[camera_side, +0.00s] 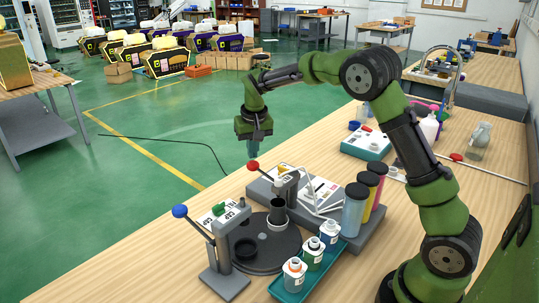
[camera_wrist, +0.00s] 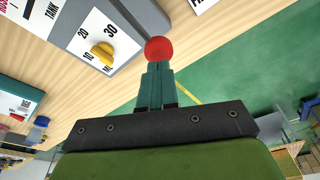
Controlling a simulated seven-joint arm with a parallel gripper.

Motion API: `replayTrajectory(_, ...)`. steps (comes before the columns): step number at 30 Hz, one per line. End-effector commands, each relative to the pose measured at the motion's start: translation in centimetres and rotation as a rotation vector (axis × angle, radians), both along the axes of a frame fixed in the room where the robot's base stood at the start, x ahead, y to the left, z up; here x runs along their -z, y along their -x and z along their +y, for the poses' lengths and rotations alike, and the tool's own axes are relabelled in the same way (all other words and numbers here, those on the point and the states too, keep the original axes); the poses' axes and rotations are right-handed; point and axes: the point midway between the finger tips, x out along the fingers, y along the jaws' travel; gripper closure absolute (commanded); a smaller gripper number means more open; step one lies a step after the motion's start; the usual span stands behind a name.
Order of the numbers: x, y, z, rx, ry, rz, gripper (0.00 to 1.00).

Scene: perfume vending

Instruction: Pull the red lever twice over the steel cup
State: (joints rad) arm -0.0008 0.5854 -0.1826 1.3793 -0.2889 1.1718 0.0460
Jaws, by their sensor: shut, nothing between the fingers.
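The red lever's round knob (camera_side: 253,166) sticks out to the left of a grey dispenser. It also shows in the wrist view (camera_wrist: 159,49), right at my fingertips. My gripper (camera_side: 253,155) is shut and empty, pointing down just above the knob; I cannot tell whether it touches it. In the wrist view my gripper (camera_wrist: 158,68) shows its teal fingers together. A dark metallic cup (camera_side: 277,212), likely the steel cup, stands upright on the round dark plate (camera_side: 283,255) under the dispenser's head.
A second dispenser with a blue-knobbed lever (camera_side: 180,211) stands at the front left, near a dark ring (camera_side: 247,249). A teal tray (camera_side: 291,287) holds small bottles. Tall coloured cylinders (camera_side: 355,211) stand at right. A yellow dial (camera_wrist: 103,53) shows in the wrist view.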

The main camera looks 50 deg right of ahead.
Motion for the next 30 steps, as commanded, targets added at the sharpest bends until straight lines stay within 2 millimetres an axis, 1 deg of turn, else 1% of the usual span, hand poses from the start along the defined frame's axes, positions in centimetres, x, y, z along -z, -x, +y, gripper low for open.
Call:
replayTrajectory(8,0.1,0.0,0.0,0.0,0.0,0.0,1.0)
replayTrajectory(30,3.1,0.0,0.0,0.0,0.0,0.002,1.0)
